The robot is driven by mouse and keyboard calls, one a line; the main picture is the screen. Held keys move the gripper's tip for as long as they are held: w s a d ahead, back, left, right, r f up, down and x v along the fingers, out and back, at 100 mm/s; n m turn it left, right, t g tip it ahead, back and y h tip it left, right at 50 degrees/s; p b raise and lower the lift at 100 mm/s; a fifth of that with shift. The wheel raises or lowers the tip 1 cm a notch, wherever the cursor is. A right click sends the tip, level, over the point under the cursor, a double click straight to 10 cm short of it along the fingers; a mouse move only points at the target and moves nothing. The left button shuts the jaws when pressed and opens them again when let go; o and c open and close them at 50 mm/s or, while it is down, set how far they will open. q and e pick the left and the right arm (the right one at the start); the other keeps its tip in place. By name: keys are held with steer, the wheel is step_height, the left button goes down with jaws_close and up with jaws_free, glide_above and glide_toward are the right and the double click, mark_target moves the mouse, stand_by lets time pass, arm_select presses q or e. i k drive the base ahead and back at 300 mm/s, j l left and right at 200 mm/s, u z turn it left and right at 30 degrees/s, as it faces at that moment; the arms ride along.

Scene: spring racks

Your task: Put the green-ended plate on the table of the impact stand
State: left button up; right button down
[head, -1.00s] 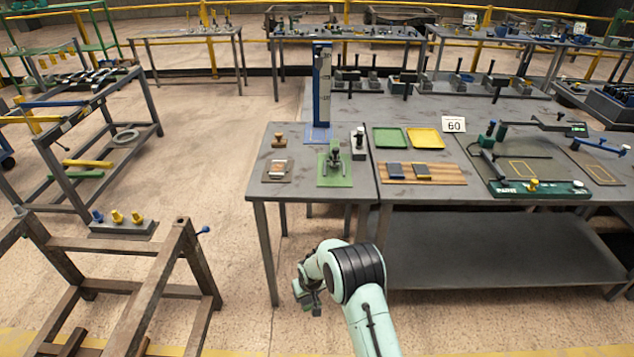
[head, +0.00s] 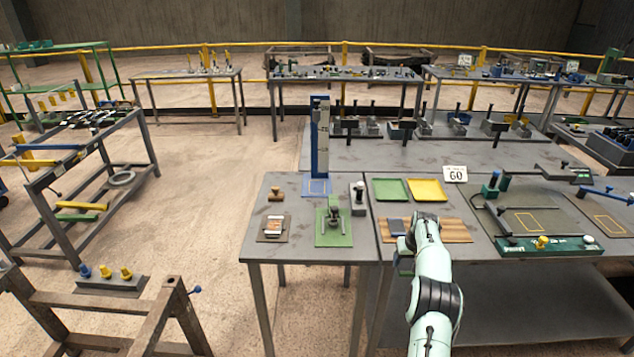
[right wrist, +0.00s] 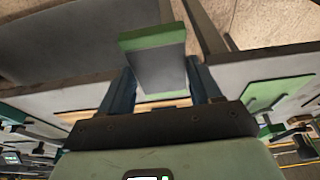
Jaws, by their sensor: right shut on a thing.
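My right gripper (right wrist: 160,88) is shut on the green-ended plate (right wrist: 158,66), a grey plate with a green end edge between the two fingers. In the head view my right gripper (head: 404,258) is at the front edge of the tables, in front of the wooden board; my forearm hides part of it. A tall blue upright with a pale scale (head: 320,140) stands at the back of the left table and looks like the impact stand. Its blue base (head: 316,187) looks clear. My left gripper is not in view.
A device on a green base (head: 333,232) and a small block on a brown base (head: 273,228) stand before the upright. A dark plate (head: 397,226) lies on the wooden board (head: 456,231). Green (head: 391,190) and yellow (head: 427,190) trays lie behind it.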

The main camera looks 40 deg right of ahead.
mark_target(317, 186)
steer(key=i+l, duration=0.85)
steer(key=l, duration=0.25)
steer(key=i+l, duration=0.45)
steer(key=l, duration=0.05)
